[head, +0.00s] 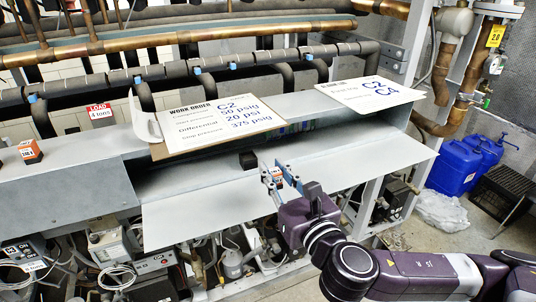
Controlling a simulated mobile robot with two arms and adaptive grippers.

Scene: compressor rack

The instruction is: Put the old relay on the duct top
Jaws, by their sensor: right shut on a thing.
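My right gripper (277,174) is shut on a small relay-like block, mostly hidden between the fingers, with a bit of orange and white showing. It is at the front of the open grey enclosure, above the flat front panel. I cannot read the block's marking. A similar small orange and black relay (27,151) with a white label sits on the grey duct top (75,156) at the left. A small dark block (248,160) sits in the enclosure, just left of the gripper. My left gripper is not in view.
A work order board (218,122) and a second sign board (370,92) lean over the enclosure. A white bracket (145,122) stands beside the first board. Pipes run behind. Blue jugs (455,166) stand at the right.

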